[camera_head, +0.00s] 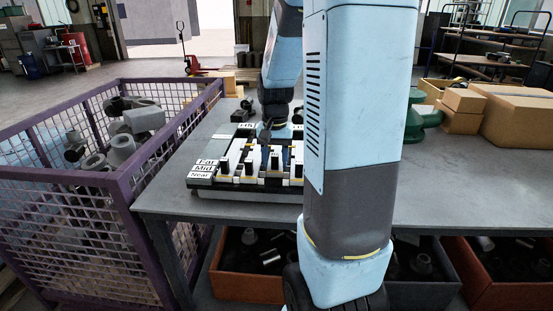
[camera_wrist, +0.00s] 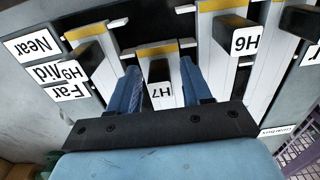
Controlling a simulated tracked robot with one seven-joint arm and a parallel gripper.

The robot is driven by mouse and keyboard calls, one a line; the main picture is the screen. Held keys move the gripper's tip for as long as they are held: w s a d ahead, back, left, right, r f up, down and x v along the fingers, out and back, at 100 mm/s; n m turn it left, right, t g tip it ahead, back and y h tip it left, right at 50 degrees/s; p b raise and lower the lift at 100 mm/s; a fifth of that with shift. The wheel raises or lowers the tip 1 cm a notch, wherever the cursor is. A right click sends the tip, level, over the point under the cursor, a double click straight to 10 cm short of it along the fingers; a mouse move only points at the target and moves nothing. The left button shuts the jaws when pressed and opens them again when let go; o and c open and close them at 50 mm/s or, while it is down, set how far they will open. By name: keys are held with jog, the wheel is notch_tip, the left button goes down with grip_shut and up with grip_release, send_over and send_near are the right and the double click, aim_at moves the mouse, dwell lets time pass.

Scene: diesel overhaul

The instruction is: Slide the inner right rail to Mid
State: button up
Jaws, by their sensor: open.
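The rail panel (camera_head: 228,183) stands on the bench, with pale rails and black knobs. My arm hides its right side in the head view. The wrist view is turned around, so its labels read upside down. The inner right rail (camera_wrist: 152,52), with a yellow band and a label like H7, has a black knob (camera_wrist: 159,70). My gripper (camera_wrist: 160,78) is open, with one blue finger on each side of this knob. I cannot tell whether either finger touches it. In the head view my gripper (camera_head: 272,143) is over the panel, partly hidden.
Near, Mid and Far signs (camera_wrist: 32,45) flank the panel. Neighbouring knobs stand on both sides: the outer right knob (camera_wrist: 84,60) and the H6 knob (camera_wrist: 237,30). A purple mesh crate (camera_head: 75,235) adjoins the bench at left. Cardboard boxes (camera_head: 515,118) stand at right.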

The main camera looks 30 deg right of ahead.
notch_tip(320, 180, up, 14)
jog(key=shift+f, duration=0.15)
dwell(0.4)
dwell(0.4)
jog(key=s+a+r+n+t, duration=0.2)
jog(key=s+a+n+t, duration=0.3)
jog(key=s+a, duration=0.8)
jog(key=s+n, duration=0.2)
jog(key=s, duration=0.1)
jog(key=shift+s+r+t, duration=0.2)
jog(key=shift+r+t, duration=0.05)
jog(key=shift+t, duration=0.05)
